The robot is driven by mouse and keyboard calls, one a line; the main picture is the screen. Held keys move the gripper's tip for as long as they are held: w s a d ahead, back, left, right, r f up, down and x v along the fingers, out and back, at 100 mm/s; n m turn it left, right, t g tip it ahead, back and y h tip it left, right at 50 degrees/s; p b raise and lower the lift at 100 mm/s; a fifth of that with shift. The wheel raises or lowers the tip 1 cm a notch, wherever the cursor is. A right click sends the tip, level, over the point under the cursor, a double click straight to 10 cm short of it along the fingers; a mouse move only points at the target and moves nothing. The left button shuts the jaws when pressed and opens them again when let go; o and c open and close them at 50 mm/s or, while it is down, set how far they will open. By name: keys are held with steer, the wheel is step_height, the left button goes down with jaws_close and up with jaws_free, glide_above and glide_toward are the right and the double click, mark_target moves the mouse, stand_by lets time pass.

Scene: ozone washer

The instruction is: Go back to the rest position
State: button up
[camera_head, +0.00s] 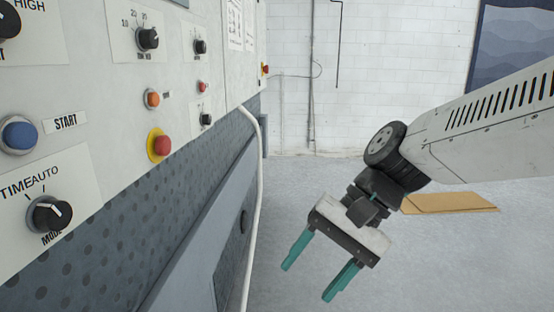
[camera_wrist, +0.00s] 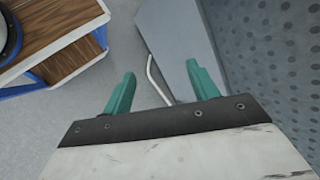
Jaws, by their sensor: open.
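My gripper (camera_head: 317,267) hangs at the end of my arm in the head view, to the right of the washer's control panel (camera_head: 104,130). Its two teal fingers are wide apart with nothing between them, and they point down over the floor. The gripper is apart from the panel and its knobs. In the wrist view the gripper (camera_wrist: 160,88) also shows both fingers spread and empty, with the dotted washer side (camera_wrist: 275,60) at the right.
The panel carries a blue START button (camera_head: 19,135), a mode knob (camera_head: 52,214) and a red button on yellow (camera_head: 159,145). A pale hose (camera_head: 259,190) runs down the washer. A wooden-topped table (camera_wrist: 45,35) shows at left. Flat cardboard (camera_head: 450,203) lies behind my arm.

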steer(key=s+d+n+t+h, duration=0.1)
steer(key=s+d+t+h, duration=0.1)
steer(key=d, duration=0.8)
steer(key=s+d+f+n+t+h, duration=0.1)
steer(key=s+d+h, duration=0.4)
steer(key=d, duration=0.6)
steer(key=shift+s+n+t, duration=0.5)
steer(key=shift+s, duration=0.6)
